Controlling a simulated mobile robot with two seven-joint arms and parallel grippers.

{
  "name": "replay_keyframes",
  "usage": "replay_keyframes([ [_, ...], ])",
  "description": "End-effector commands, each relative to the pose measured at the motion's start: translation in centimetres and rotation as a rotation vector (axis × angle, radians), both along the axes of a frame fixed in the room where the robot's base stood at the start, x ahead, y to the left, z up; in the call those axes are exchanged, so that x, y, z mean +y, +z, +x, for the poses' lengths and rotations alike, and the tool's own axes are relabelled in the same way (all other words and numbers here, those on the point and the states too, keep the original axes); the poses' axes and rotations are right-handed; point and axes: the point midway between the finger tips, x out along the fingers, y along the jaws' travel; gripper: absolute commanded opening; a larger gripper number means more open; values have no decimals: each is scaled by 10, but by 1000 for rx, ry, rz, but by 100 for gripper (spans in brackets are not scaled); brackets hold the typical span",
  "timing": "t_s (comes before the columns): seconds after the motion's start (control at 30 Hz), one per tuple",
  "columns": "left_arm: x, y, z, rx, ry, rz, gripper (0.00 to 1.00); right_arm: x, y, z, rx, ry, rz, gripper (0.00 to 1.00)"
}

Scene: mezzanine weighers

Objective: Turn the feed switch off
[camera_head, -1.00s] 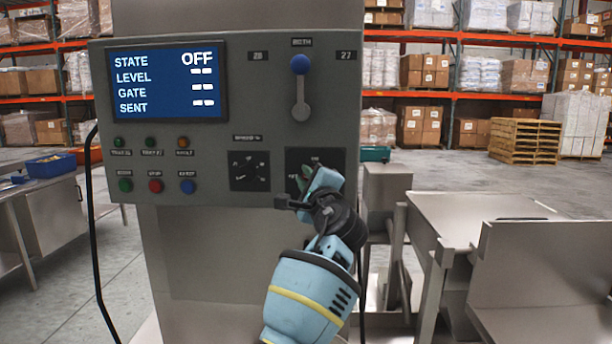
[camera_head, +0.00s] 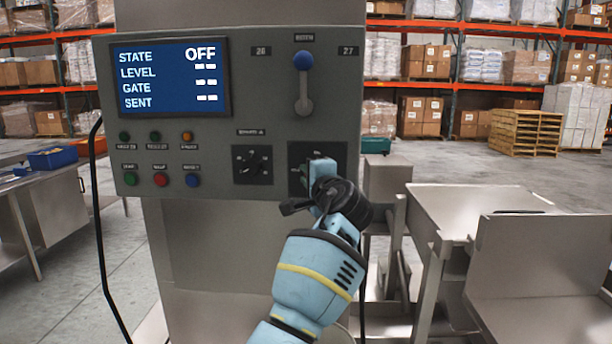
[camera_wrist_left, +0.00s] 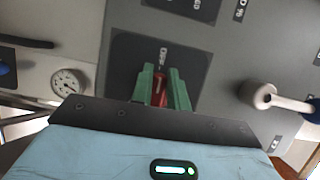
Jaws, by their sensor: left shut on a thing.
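The feed switch is a black square plate (camera_head: 297,152) at the lower right of the grey control panel, largely hidden by my left gripper (camera_head: 308,180) in the head view. In the left wrist view its red handle (camera_wrist_left: 159,91) stands between the two green fingers of my left gripper (camera_wrist_left: 162,86). The fingers are shut on the handle. The panel's screen (camera_head: 171,78) reads STATE OFF, with dashes for LEVEL, GATE and SENT. My right gripper is in neither view.
A blue-knobbed lever (camera_head: 303,85) sits above the switch. A dial (camera_head: 252,165) is to its left, with several coloured buttons and lamps further left. A black cable hangs at the panel's left. Steel chutes (camera_head: 470,215) stand at the right.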

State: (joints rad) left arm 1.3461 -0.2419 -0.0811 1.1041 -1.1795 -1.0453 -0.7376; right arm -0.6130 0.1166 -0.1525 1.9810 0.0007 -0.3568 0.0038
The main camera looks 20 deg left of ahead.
Motion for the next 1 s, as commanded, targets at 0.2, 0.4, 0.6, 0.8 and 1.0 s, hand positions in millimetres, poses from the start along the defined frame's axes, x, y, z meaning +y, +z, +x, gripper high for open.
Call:
replay_keyframes([
  [0.2,-7,-3,2,3,-16,-5,0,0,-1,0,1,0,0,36],
  [0.4,-6,-2,1,2,-14,-4,35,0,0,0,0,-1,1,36],
  [0.6,-3,1,1,-3,-9,-2,38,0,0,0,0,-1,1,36],
  [0.8,-1,2,0,-5,-5,-1,38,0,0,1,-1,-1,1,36],
  [1.0,0,2,0,-3,-3,-1,38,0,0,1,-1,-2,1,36],
])
